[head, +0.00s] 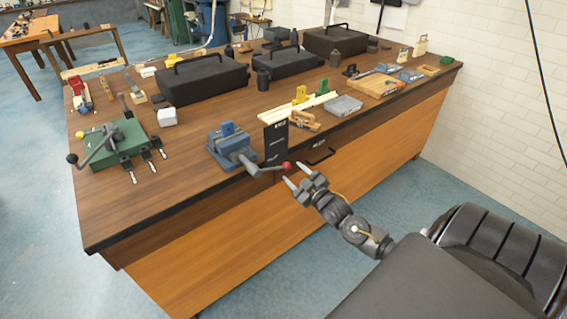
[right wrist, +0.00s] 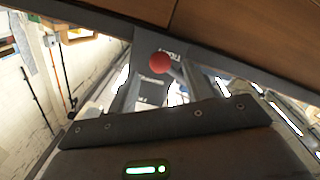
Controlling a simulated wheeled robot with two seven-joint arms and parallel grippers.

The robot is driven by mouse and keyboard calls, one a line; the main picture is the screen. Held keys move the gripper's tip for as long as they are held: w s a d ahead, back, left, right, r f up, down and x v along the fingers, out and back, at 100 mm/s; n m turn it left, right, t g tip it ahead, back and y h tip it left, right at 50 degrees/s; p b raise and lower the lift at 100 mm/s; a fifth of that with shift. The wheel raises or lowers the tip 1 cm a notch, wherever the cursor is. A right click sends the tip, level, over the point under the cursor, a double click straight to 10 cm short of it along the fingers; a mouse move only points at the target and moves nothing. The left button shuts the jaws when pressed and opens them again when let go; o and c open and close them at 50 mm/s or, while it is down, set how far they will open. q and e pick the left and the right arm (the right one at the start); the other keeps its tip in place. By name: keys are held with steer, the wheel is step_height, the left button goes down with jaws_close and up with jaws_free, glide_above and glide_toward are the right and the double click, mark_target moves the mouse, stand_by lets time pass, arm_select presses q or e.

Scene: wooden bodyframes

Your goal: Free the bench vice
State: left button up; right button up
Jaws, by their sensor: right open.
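The bench vice (head: 232,150) is blue-grey and sits at the front edge of the wooden workbench, with a blue block (head: 228,128) standing at its jaws. Its grey handle (head: 264,171) reaches right past the bench edge and ends in a red ball (head: 287,166). My right gripper (head: 294,178) is open and empty in front of the bench, with its fingertips close to the red ball. In the right wrist view the red ball (right wrist: 160,62) appears between the two fingers; I cannot tell whether they touch it. My left gripper is not in view.
A dark upright card (head: 275,143) stands right of the vice. A green clamp fixture (head: 118,143) is to its left. Black toolboxes (head: 203,78) stand behind. The bench's front left corner is clear.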

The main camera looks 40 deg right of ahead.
mark_target(288, 167)
steer(key=w, duration=0.7)
steer(key=shift+d+p, duration=0.2)
steer(key=shift+p, duration=0.2)
jaws_close()
